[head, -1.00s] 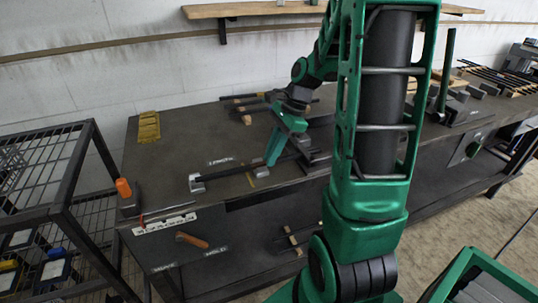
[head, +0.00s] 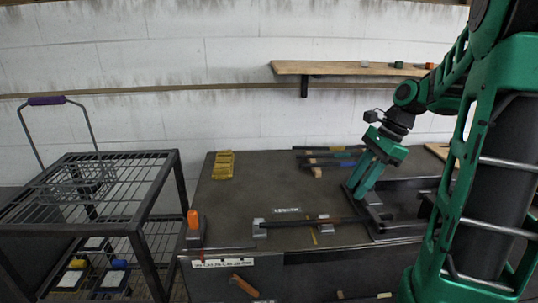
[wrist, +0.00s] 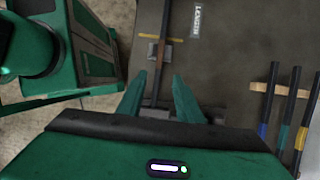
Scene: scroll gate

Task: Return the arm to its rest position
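My gripper (head: 360,185) hangs over the dark workbench at the right of the head view, above or beside a dark metal fixture (head: 400,232). In the wrist view my gripper (wrist: 158,92) has its two green fingers spread apart, with nothing held between them. A dark bar (head: 295,223) lies on the bench with its left end at a grey block. In the wrist view the bar (wrist: 163,45) runs beyond and between the fingers; it looks lower than the fingertips. My green arm fills the right of the head view.
Several dark rods with coloured bands (head: 328,158) lie at the bench's back. A yellow piece (head: 223,165) and an orange-handled tool (head: 194,225) are on its left. A wire rack cart (head: 100,190) stands left of the bench. A wooden shelf (head: 350,69) is on the wall.

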